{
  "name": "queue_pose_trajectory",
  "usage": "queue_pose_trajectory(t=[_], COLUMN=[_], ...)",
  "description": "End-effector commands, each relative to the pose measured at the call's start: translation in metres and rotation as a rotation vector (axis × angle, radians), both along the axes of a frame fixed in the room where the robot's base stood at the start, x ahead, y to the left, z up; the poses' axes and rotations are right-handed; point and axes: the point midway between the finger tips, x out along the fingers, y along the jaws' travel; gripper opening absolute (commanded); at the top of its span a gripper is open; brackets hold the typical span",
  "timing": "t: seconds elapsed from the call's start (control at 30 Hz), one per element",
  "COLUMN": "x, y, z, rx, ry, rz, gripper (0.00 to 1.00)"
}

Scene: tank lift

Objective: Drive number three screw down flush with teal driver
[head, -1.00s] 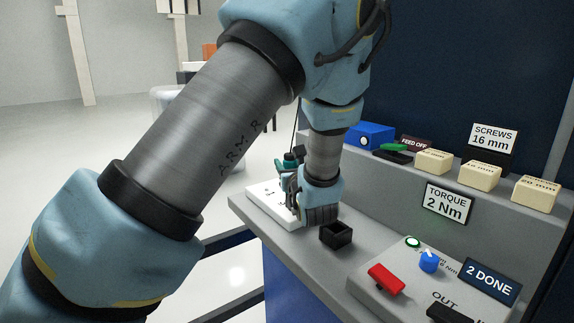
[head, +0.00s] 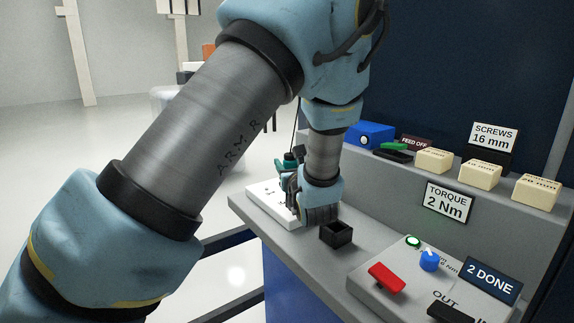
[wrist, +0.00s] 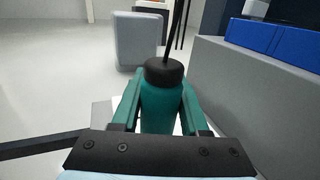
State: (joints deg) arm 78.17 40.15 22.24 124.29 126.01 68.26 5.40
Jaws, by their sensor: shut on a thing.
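My gripper (head: 291,182) is over the white plate (head: 264,199) on the grey bench. It is shut on the teal driver (wrist: 161,106), which fills the space between the fingers in the wrist view. The driver has a black cap with a dark cable rising from it, and it looks about upright. In the head view a bit of the teal driver (head: 288,160) shows behind my wrist. A few small dark marks show on the plate. The number three screw and the driver's tip are hidden, so I cannot tell whether the tip touches a screw.
A small black open box (head: 336,234) stands beside the plate. The control panel has a red switch (head: 386,278), a blue knob (head: 429,260) and a lit green button (head: 413,241). Signs read "2 DONE" (head: 490,280) and "TORQUE 2 Nm" (head: 447,201). Cream screw boxes (head: 480,174) line the ledge.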

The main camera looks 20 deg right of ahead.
Motion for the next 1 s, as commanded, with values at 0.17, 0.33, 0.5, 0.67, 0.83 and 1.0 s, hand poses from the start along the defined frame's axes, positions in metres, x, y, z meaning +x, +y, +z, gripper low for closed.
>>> queue_pose_trajectory(t=[0.17, 0.33, 0.5, 0.67, 0.83, 1.0], x=[0.000, 0.000, 0.000, -0.001, 0.000, 0.000], y=[0.000, 0.000, 0.000, 0.000, 0.000, 0.000], z=[-0.003, -0.003, -0.004, -0.001, 0.010, 0.021], rx=[0.002, 0.003, 0.003, 0.004, 0.003, 0.000], ry=[0.003, 0.004, 0.005, 0.005, 0.004, 0.002], rz=[0.000, 0.000, 0.000, 0.000, 0.000, 0.000], gripper=[0.00, 0.00, 0.00, 0.00, 0.00, 0.00])
